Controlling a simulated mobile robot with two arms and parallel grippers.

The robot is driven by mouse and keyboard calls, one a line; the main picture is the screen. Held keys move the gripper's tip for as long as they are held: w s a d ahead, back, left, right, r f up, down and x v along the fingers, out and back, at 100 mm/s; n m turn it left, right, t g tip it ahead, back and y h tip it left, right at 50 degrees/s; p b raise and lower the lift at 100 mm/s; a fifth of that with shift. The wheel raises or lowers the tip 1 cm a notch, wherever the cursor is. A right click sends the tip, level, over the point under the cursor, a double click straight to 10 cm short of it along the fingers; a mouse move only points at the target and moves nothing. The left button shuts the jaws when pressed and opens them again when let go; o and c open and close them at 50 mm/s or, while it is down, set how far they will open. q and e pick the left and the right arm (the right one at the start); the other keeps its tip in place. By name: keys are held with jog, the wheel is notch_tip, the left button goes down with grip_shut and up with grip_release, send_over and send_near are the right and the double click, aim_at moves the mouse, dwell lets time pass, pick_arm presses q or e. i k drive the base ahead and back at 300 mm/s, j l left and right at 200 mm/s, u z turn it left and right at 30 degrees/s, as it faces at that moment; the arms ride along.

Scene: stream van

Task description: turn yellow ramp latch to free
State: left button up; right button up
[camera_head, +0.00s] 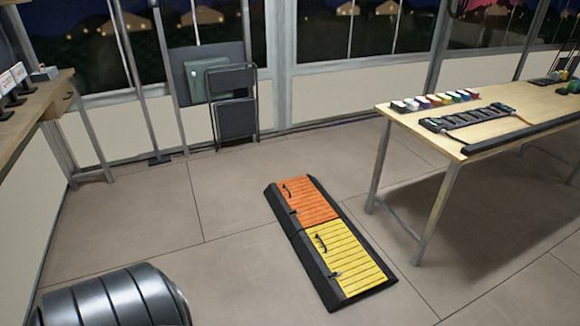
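The ramp lies on the floor in the middle of the head view, with black edging, an orange panel (309,204) at the far end and a yellow panel (352,262) at the near end. The yellow panel has a dark curved handle (321,243) near its upper left and a small dark latch-like piece (334,274) on its left edge. The latch's setting is too small to tell. The orange panel has a similar handle (286,190) and small dark piece (294,212).
A wooden table (520,122) with several coloured items and a black rack (468,118) stands at the right. A desk (40,100) is at the left, and a folded chair (233,100) leans by the back wall.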

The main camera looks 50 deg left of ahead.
aim_at(331, 277)
jog(key=u, duration=1.1)
jog(key=i+j, duration=0.15)
jog(key=i, duration=0.35)
jog(key=i+j, duration=0.2)
jog(key=i, duration=0.25)
jog(key=i+j, duration=0.15)
jog(key=i, duration=0.35)
jog(key=i+j, duration=0.15)
jog(key=i, duration=0.35)
